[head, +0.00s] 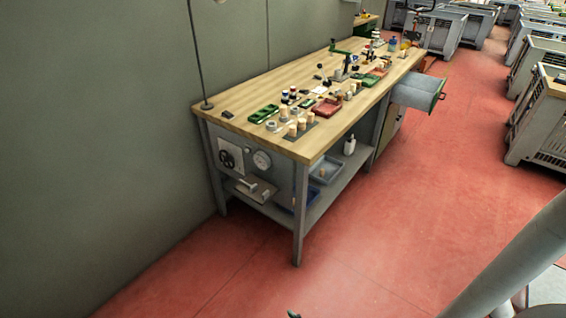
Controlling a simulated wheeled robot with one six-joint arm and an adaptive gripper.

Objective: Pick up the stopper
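Several small tan, cork-coloured cylinders that look like stoppers stand near the close end of a wooden workbench (232,124). One stopper (292,131) stands on a dark grey mat or plate (313,126) near the front corner. More tan pieces stand close beside it, and others lie farther along the bench. They are too small to tell apart well.
A green tray (263,114) and a red tray (327,108) lie on the crowded benchtop. A grey drawer (414,95) sticks out at the bench's right side. A wall runs behind the bench. The red floor (390,220) in front is clear. Grey crates (543,128) stand at right.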

